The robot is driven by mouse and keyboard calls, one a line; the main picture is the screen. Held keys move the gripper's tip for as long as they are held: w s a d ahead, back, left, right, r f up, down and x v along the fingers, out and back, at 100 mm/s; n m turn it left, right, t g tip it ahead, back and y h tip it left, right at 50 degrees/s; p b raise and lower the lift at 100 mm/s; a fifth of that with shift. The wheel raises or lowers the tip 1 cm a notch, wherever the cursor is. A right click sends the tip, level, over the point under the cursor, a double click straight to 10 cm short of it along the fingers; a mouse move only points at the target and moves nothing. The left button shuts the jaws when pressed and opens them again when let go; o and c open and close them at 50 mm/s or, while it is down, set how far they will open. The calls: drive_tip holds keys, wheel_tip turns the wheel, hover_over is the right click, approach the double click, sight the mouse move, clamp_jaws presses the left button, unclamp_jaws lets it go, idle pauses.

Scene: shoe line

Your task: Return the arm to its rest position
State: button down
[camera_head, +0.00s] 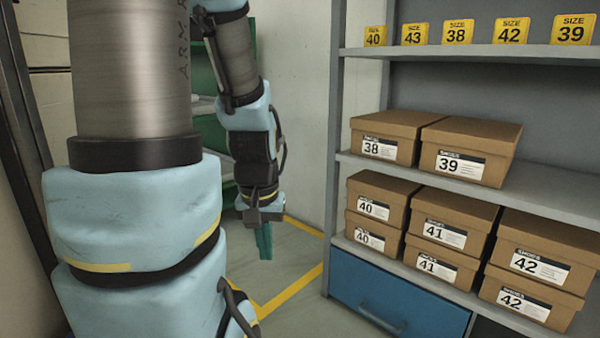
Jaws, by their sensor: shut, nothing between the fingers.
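My gripper (264,243) hangs at the end of my arm, left of the middle of the view. Its teal fingers point down over the floor and are shut, with nothing held. My arm fills the left of the view, with light blue covers and metal links. The gripper is apart from the shelf and the boxes.
A grey shelf (345,161) stands at the right with several brown shoe boxes (471,151), labelled 38 to 42. Yellow size signs (511,31) stand on its top board. A blue drawer (400,305) is below. Yellow lines (292,290) mark the floor. A green rack (205,133) stands behind my arm.

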wheel_tip(320, 180, up, 33)
drive_tip(key=p, duration=3.1)
drive_tip(key=shift+d+f, duration=0.1)
drive_tip(key=shift+f, duration=0.05)
